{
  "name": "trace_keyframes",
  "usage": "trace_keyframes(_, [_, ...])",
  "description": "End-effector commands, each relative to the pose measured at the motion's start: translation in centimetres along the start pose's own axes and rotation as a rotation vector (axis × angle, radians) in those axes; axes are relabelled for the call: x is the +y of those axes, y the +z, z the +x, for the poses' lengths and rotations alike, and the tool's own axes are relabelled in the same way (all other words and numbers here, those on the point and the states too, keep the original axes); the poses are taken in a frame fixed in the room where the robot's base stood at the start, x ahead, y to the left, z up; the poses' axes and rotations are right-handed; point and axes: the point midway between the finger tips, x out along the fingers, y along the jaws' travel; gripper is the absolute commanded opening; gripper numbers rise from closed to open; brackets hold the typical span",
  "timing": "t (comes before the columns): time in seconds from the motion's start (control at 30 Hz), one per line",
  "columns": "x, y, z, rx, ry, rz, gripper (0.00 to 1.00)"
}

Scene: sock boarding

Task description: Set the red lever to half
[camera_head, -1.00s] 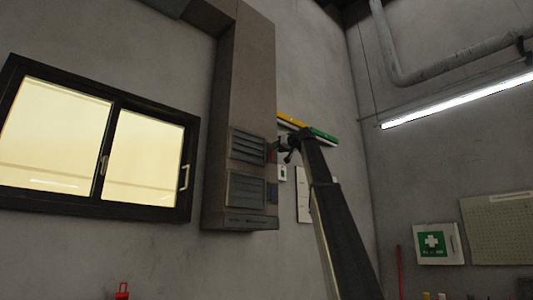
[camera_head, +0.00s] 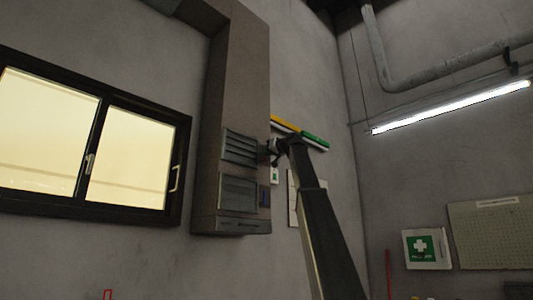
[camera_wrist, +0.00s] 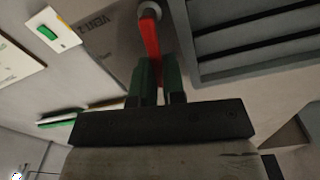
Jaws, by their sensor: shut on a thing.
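The red lever (camera_wrist: 152,42) hangs from a round grey pivot on the side of the brown duct in the wrist view. My gripper (camera_wrist: 157,72) has its two dark green fingers on either side of the lever's lower part, shut on it. In the head view my gripper (camera_head: 270,150) is small and dark at the right edge of the duct (camera_head: 237,90), beside the upper louvre. The lever cannot be made out there. Printed lettering, partly readable, is beside the pivot in the wrist view.
A grey louvred vent (camera_wrist: 250,40) lies close right of my fingers. A white plate with a green switch (camera_wrist: 46,32) is at the upper left. In the head view a window (camera_head: 90,140) is left of the duct, and a yellow-green strip (camera_head: 300,132) is behind my arm.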

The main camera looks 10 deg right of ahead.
Motion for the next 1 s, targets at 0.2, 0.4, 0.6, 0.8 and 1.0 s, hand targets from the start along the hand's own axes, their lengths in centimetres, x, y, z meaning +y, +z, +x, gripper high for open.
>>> trace_keyframes(0.2, [1.0, 0.1, 0.1, -0.001, 0.000, 0.209, 0.00])
trace_keyframes(0.4, [1.7, 0.4, 0.0, -0.001, -0.001, 0.383, 0.00])
trace_keyframes(0.6, [1.9, 0.5, 0.0, -0.001, -0.001, 0.444, 0.00])
trace_keyframes(0.8, [1.9, 0.5, 0.0, -0.001, -0.001, 0.444, 0.00])
trace_keyframes(1.0, [1.9, 0.5, 0.0, -0.001, -0.001, 0.442, 0.36])
